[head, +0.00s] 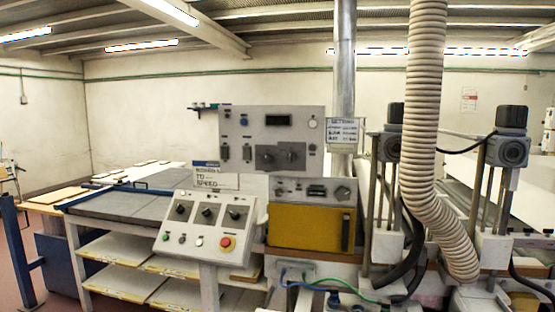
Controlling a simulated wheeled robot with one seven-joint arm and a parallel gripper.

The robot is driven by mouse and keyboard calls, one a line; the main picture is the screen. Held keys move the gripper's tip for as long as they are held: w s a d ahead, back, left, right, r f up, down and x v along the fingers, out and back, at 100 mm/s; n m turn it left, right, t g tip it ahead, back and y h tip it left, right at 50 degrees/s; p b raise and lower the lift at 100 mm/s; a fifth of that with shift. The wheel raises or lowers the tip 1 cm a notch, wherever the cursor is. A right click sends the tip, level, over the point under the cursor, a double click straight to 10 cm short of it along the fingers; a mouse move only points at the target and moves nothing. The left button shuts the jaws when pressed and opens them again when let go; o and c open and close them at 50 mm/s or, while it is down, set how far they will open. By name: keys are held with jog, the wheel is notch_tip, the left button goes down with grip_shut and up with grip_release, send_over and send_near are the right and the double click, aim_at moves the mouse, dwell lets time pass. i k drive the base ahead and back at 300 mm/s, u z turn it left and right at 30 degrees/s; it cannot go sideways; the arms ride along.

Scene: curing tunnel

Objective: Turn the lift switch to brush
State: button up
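A tilted white control panel (206,228) stands on a post in the middle foreground. It carries three black rotary switches in a row: a left one (181,210), a middle one (208,212) and a right one (237,213). Their labels are too small to read, so I cannot tell which is the lift switch or where it points. My gripper is not in view.
Behind the panel stands an upright grey panel (241,153) with two dark knobs, above a yellow box (303,227). A ribbed hose (425,120) hangs at the right, before motor units (503,150). A shelved table (105,262) stands at the left. Red floor shows at far left.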

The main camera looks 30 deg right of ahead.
aim_at(290, 157)
jog(key=z, duration=0.85)
jog(key=i, duration=0.8)
jog(key=z, duration=0.95)
